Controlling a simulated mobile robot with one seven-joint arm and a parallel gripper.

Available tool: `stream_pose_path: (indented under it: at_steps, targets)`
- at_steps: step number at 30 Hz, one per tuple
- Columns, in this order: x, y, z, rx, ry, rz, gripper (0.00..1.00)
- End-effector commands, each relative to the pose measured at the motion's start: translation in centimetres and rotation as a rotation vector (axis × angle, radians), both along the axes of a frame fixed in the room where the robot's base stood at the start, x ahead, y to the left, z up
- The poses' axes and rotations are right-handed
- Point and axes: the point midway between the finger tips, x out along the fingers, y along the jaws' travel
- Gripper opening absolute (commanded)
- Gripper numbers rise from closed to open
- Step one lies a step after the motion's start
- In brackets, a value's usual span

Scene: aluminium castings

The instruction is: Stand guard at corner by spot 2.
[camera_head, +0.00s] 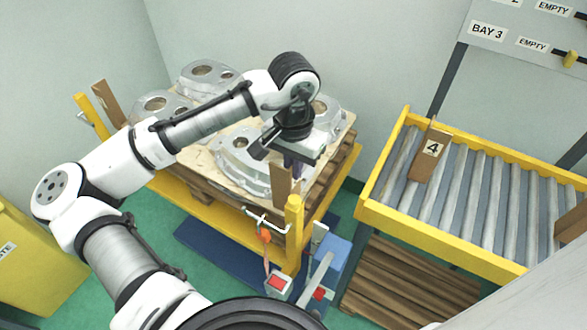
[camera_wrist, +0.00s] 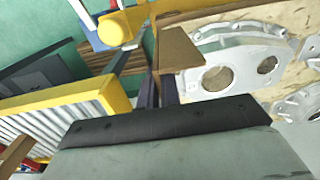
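A brown corner guard (camera_head: 282,187) is upright at the near right corner of the casting pallet, behind a yellow post (camera_head: 294,225). The guard (camera_wrist: 180,50) also shows in the wrist view, just beyond my fingertips. My gripper (camera_head: 292,163) points down at the guard's top, and its dark fingers (camera_wrist: 158,92) appear closed on one side of it. I cannot tell whether the guard's foot touches the pallet. A casting (camera_head: 240,150) lies close to the guard, on the pale board. Another brown guard (camera_head: 105,102) stands at the pallet's far left corner. No spot 2 label is readable.
Several more castings lie on the board, including one at the back (camera_head: 205,75). A yellow-framed roller table (camera_head: 480,200) at the right holds a brown guard marked 4 (camera_head: 420,165). A BAY 3 board (camera_head: 500,35) hangs above. A yellow bin (camera_head: 30,260) is at left.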

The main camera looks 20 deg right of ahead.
Motion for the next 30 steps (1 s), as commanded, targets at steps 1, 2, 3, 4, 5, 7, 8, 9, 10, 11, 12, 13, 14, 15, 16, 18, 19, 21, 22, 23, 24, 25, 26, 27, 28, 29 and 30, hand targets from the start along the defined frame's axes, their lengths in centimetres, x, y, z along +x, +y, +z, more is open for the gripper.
stream_pose_path:
  at_steps: [1,2,3,4,5,7,8,9,10,11,12,13,14,15,16,18,19,21,22,23,24,25,26,27,28,29,30]
  targets:
    - [0.0,0.1,-0.6,0.001,0.001,0.000,0.00]
    - [0.0,0.0,-1.0,0.001,0.001,0.000,0.00]
    - [0.0,0.0,-1.3,0.001,0.001,0.000,0.00]
    - [0.0,0.0,-1.5,0.000,0.000,0.000,0.00]
    - [0.0,0.0,-1.6,0.001,-0.001,0.000,0.00]
    - [0.0,0.0,-1.7,0.000,-0.001,-0.001,0.00]
    - [0.0,0.0,-1.7,0.000,-0.001,-0.001,0.00]
    - [0.0,0.0,-1.7,0.000,-0.001,-0.001,0.00]
    - [0.0,0.0,-1.7,0.000,-0.001,0.000,0.00]
    - [0.0,0.0,-1.7,0.000,-0.001,0.000,0.00]
    - [0.0,0.0,-1.7,0.000,-0.001,0.000,0.00]
    - [0.0,0.0,-1.8,0.000,0.000,0.000,0.00]
    - [0.0,0.0,-1.9,0.000,0.000,0.000,0.00]
    - [0.0,0.0,-2.0,-0.001,-0.001,0.000,0.00]
    - [0.0,0.0,-2.1,-0.001,-0.001,-0.001,0.00]
    - [0.0,0.0,-2.1,-0.001,-0.001,-0.001,0.10]
    - [0.0,0.0,-2.1,-0.001,-0.001,-0.001,0.14]
    - [0.0,0.0,-2.1,0.000,0.000,-0.001,0.23]
    - [0.0,0.0,-2.1,0.000,0.000,-0.001,0.27]
    - [0.0,0.0,-2.1,0.000,0.000,-0.001,0.27]
    - [0.0,0.0,-2.1,0.000,0.000,-0.001,0.27]
    - [0.0,0.0,-2.1,0.000,0.000,-0.001,0.27]
    - [0.0,0.0,-2.1,0.001,-0.001,0.000,0.27]
    - [0.0,0.0,-2.1,0.001,-0.001,0.000,0.27]
    - [0.0,0.0,-2.1,0.001,-0.001,0.000,0.27]
    - [0.0,0.0,-2.1,0.001,-0.001,0.000,0.27]
    - [0.0,0.0,-2.0,0.001,-0.001,0.000,0.27]
